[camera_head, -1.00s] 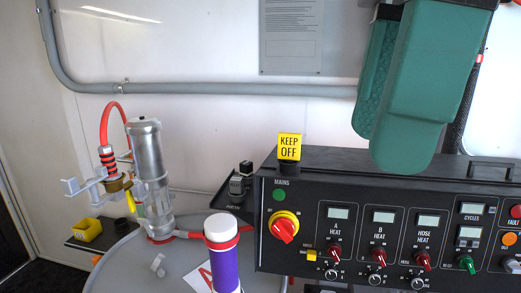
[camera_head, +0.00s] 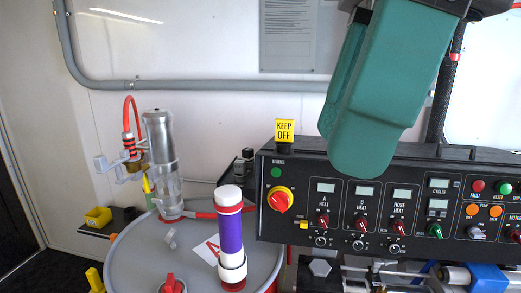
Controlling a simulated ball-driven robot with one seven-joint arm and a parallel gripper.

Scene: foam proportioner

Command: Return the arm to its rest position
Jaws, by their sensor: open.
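The teal part of my own arm (camera_head: 385,95) hangs from the top right of the head view, close to the camera, with dark joints at its upper end. It hangs in front of the wall and the top edge of the control panel (camera_head: 330,241), and its rounded lower end covers part of that panel's upper edge. I cannot make out any gripper fingers, so the state of my gripper and whether it holds anything do not show.
A grey drum (camera_head: 128,262) stands at lower left, with a clear pump cylinder (camera_head: 159,150) and a purple-banded tube (camera_head: 230,238) on it. Blue and metal fittings (camera_head: 488,277) lie below the panel. A grey pipe (camera_head: 200,86) runs along the wall.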

